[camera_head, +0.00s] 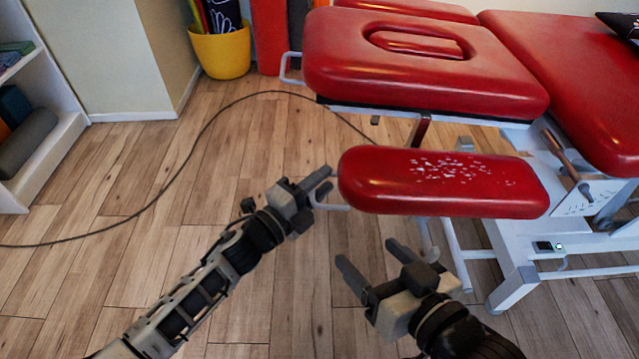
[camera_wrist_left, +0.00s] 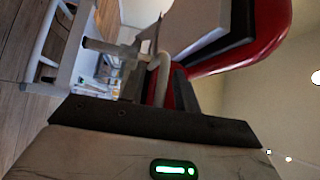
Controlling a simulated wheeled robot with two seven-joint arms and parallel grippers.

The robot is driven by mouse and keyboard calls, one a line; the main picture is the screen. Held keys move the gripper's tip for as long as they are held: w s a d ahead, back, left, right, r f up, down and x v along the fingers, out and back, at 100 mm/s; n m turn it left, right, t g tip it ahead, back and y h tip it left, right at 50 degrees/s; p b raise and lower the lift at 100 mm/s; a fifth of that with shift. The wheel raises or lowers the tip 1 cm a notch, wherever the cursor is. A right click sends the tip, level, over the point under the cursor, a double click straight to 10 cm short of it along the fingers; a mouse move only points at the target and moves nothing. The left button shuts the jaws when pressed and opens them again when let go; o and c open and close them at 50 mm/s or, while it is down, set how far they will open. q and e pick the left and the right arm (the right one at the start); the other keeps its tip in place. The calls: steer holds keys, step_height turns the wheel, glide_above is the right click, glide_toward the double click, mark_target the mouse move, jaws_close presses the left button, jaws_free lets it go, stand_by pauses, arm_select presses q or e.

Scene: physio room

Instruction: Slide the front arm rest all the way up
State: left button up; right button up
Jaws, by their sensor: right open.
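The front arm rest (camera_head: 442,183) is a red padded board with pale worn specks. It stands beside the treatment table, lower than the headrest. A white loop handle (camera_head: 333,207) sticks out from under its left end. My left gripper (camera_head: 323,183) is at that left end, close to the handle. In the left wrist view a white curved bar (camera_wrist_left: 156,75) lies between my dark fingers, under the red padding; whether they clamp it is unclear. My right gripper (camera_head: 372,262) is open and empty, below the arm rest and above the floor.
The red headrest (camera_head: 340,60) with its face opening is behind the arm rest. The white table frame (camera_head: 515,285) stands at the right. A black cable (camera_head: 190,150) crosses the wooden floor. A yellow pot (camera_head: 222,52) and a white shelf (camera_head: 60,140) stand at the back left.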

arm_select(q)
jaws_close()
arm_select(e)
steer(key=shift+s+f, duration=0.15)
steer(key=shift+f, duration=0.05)
arm_select(q)
step_height(320, 180, up, 13)
steer(key=d+p, duration=0.1)
steer(key=p, duration=1)
steer(key=shift+w, duration=0.15)
arm_select(e)
steer(key=d+r+h, duration=0.1)
steer(key=d+r, duration=0.1)
steer(key=s+d+r+g+h, duration=0.1)
steer(key=shift+s+d+r+m+g+h, duration=0.1)
steer(key=shift+d+r+m+g+h, duration=0.2)
steer(key=shift+d+r, duration=0.1)
arm_select(q)
steer(key=shift+d+r, duration=0.1)
jaws_free()
steer(key=shift+f, duration=0.2)
arm_select(e)
steer(key=shift+f, duration=0.1)
